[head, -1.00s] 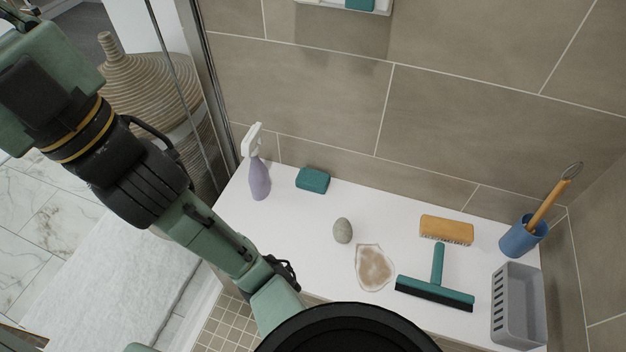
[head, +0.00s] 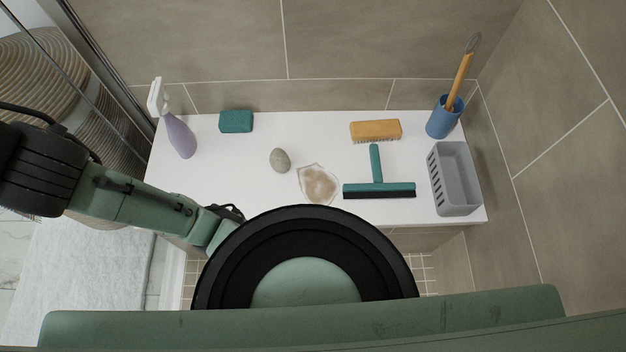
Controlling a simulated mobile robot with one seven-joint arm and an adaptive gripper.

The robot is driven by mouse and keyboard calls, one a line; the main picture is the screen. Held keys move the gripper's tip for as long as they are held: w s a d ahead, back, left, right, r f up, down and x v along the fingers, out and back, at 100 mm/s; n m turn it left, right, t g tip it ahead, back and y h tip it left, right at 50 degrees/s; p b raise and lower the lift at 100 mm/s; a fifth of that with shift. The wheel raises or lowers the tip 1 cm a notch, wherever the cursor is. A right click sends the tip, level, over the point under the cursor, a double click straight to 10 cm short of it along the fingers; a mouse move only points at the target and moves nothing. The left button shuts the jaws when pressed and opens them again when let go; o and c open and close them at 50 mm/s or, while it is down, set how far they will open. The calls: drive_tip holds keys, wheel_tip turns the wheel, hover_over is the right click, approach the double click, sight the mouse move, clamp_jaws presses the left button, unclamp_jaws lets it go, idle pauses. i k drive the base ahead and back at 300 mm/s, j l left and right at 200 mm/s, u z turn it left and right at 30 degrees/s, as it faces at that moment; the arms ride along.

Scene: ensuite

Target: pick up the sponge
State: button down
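A teal block, which looks like the sponge (head: 236,121), lies on the white bench top (head: 225,180) near its back left, close to the tiled wall. Nothing touches it. My arm reaches in from the left, in front of the bench. A large round part of my own body covers the bottom middle of the view. My gripper cannot be made out, so its state and what it may hold do not show.
A purple spray bottle (head: 180,136) stands left of the sponge. A grey stone (head: 280,160), a brown puddle (head: 319,184), a teal squeegee (head: 379,188), an orange brush (head: 375,131), a blue cup (head: 443,118) and a grey basket (head: 456,180) are to the right.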

sight(237, 120)
drive_tip(key=l+u, duration=0.2)
drive_tip(key=u, duration=0.4)
drive_tip(key=i+l+u, duration=0.1)
drive_tip(key=i+l, duration=0.15)
drive_tip(key=i, duration=0.15)
